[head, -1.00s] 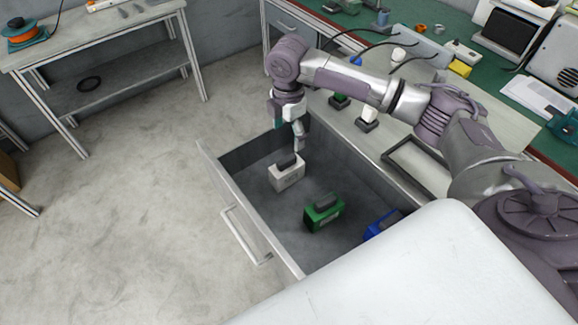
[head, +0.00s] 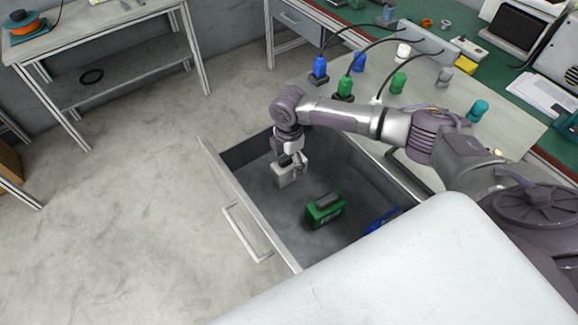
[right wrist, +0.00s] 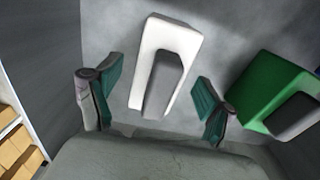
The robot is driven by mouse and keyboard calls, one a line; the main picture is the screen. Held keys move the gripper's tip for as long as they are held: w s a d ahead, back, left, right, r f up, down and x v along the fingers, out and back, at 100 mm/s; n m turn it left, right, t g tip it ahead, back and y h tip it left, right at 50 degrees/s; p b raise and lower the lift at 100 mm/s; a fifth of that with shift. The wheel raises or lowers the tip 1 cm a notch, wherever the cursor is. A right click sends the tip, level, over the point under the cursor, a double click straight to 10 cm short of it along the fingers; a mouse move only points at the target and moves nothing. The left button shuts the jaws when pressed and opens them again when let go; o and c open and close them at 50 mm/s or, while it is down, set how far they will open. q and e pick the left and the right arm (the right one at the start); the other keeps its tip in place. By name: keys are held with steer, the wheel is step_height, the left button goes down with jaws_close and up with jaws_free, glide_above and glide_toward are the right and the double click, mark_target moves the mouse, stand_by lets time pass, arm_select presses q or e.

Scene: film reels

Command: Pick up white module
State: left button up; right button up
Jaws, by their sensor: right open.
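The white module (head: 283,177), a box with a dark grey grip on top, stands in the open grey drawer near its far left end. My right gripper (head: 290,165) is down in the drawer right at the module and partly covers it in the head view. In the right wrist view the white module (right wrist: 178,45) and its grey grip lie between and just beyond the two open green-padded fingers of the right gripper (right wrist: 156,103). No finger clearly touches it. My left gripper is not in view.
A green module (head: 325,212) stands in the drawer just right of the white one. A blue module (head: 382,219) is farther right, partly hidden. The drawer's front wall (head: 245,205) and side walls surround them. Several coloured connectors stand on the worktop behind.

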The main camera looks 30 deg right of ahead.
steer(key=shift+f, duration=0.85)
steer(key=shift+r, duration=0.1)
steer(key=c, duration=1.5)
